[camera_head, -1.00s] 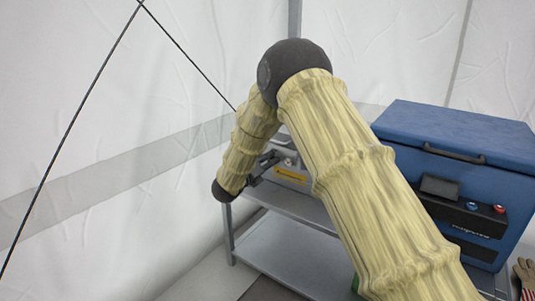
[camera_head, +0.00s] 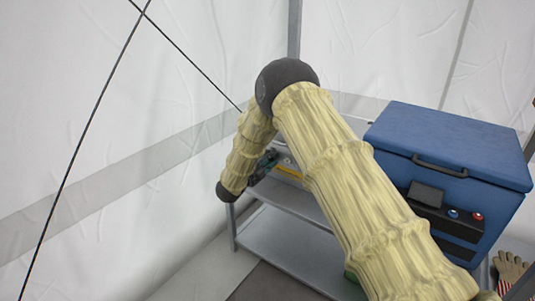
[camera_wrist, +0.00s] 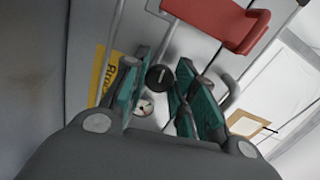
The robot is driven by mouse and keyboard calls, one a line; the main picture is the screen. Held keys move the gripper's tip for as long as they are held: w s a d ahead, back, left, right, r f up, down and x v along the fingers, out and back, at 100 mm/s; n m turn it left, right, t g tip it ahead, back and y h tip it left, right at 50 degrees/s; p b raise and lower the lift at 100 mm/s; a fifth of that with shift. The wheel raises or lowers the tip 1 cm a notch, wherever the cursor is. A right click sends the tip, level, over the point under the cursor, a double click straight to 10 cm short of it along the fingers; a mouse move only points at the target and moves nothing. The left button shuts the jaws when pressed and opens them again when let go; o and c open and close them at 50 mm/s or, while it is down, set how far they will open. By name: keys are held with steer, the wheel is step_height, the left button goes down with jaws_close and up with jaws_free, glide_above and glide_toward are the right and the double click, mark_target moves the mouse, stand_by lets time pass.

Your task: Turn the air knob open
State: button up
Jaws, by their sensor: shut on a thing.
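The air knob (camera_wrist: 158,78) is a small dark round knob on a grey unit, seen in the wrist view between my fingers. My gripper (camera_wrist: 163,66) has green finger pads on both sides of the knob and is shut on it. In the head view my gripper (camera_head: 263,167) is at the unit on the shelf, partly behind my arm, and the knob cannot be made out there. A small round gauge (camera_wrist: 144,106) sits just below the knob in the wrist view.
A yellow label (camera_wrist: 99,76) is left of the fingers, and a red part (camera_wrist: 215,20) with metal bars is close above right. The metal shelf (camera_head: 285,245) stands by the white tent wall. A blue box (camera_head: 450,145) and a glove (camera_head: 509,268) are at right.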

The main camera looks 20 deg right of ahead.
steer(key=shift+s+f+n+p, duration=0.1)
steer(key=shift+n+p, duration=1.45)
steer(key=shift+n, duration=0.65)
steer(key=o, duration=1)
steer(key=shift+d+f, duration=0.1)
steer(key=shift+o, duration=0.2)
steer(key=v, duration=1.2)
